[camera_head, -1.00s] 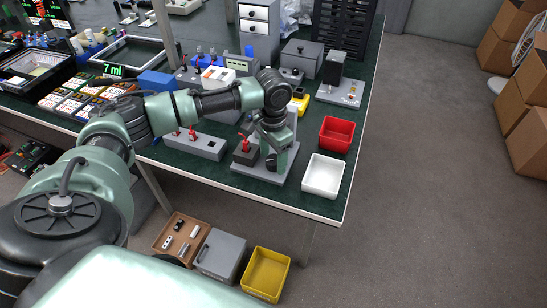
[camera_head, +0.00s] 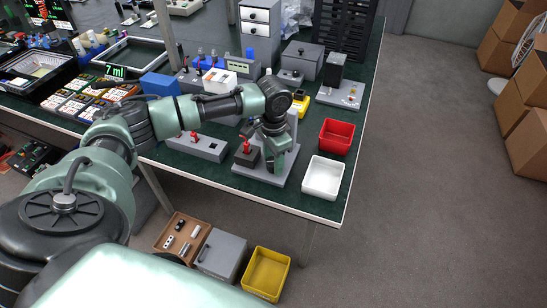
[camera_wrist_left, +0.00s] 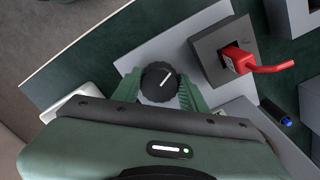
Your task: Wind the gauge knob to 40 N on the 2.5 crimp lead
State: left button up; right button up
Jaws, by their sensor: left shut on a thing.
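My left gripper (camera_head: 276,164) reaches down over the grey gauge stand (camera_head: 262,178) near the front edge of the bench. In the left wrist view its two green fingers (camera_wrist_left: 160,88) are shut on a round black knob (camera_wrist_left: 158,80), one on each side. A white pointer line on the knob slants toward the upper right. Beside it on the stand is a dark grey block (camera_head: 246,155) with a red lever-like part (camera_wrist_left: 243,60) standing out of it. The knob is hidden behind the gripper in the head view. I cannot make out a force reading or the 2.5 crimp lead.
A white bin (camera_head: 322,177) and a red bin (camera_head: 337,136) stand right of the stand. A grey fixture with red levers (camera_head: 197,146) lies to its left. A grey box (camera_head: 303,59) and a drawer unit (camera_head: 259,30) stand behind. Open floor lies right of the bench.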

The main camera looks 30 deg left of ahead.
pick_arm(q)
jog(key=m+p, duration=0.4)
jog(key=p, duration=0.1)
jog(key=shift+r, duration=0.3)
jog(key=shift+m+p, duration=0.35)
jog(key=shift+m, duration=0.15)
jog(key=m+p, duration=0.1)
jog(key=m, duration=0.1)
jog(key=shift+w+a+f+m+p, duration=0.1)
jog(key=shift+m+p, duration=0.2)
jog(key=shift+w+m+p, duration=0.1)
jog(key=shift+m+p, duration=0.45)
jog(key=shift+m, duration=1.05)
jog(key=shift+f, duration=0.1)
jog(key=o, duration=1.4)
jog(key=shift+c, duration=0.2)
